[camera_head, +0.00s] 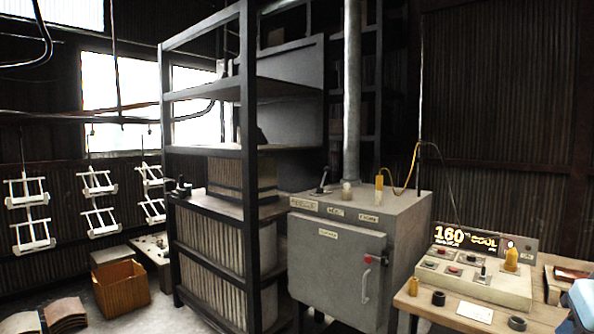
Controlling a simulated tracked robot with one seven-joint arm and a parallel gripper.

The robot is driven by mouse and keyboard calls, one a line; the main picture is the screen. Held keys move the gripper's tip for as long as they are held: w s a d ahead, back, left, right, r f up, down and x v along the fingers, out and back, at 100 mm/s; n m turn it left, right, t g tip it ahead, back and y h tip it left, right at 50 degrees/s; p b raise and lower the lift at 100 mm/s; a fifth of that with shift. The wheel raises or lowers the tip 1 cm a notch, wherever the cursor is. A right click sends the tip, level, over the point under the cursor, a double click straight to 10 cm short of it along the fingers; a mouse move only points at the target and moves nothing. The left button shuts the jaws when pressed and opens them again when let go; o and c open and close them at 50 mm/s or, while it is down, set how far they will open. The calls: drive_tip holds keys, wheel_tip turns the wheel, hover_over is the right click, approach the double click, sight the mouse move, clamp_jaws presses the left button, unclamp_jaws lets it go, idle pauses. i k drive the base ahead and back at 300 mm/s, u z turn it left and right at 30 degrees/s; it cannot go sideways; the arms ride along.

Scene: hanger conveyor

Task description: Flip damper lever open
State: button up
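A grey metal cabinet (340,262) with a closed, labelled front door stands right of the shelf rack. A small dark lever (322,182) stands on its top near the left front edge, tilted with its upper end slightly to the right. It looks like the damper lever; a label too small to read sits below it. A vertical flue pipe (352,90) rises from the cabinet top behind it. I cannot tell from the lever whether the damper is open or shut.
A bench at right holds a control box (475,275) with buttons and a sign (466,238) reading 160 and COOL. A yellow-handled tool (379,185) with a cable stands on the cabinet's right. A dark shelf rack (246,200) borders it at left. White hangers (30,215) hang far left.

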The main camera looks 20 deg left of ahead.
sight(324, 178)
drive_tip(key=u, duration=0.85)
drive_tip(key=i, duration=1.2)
drive_tip(key=z, duration=0.35)
drive_tip(key=i, duration=0.8)
drive_tip(key=z, duration=0.5)
drive_tip(key=k, duration=0.9)
drive_tip(key=z, duration=0.2)
drive_tip(key=i, duration=0.4)
drive_tip(key=u, duration=0.05)
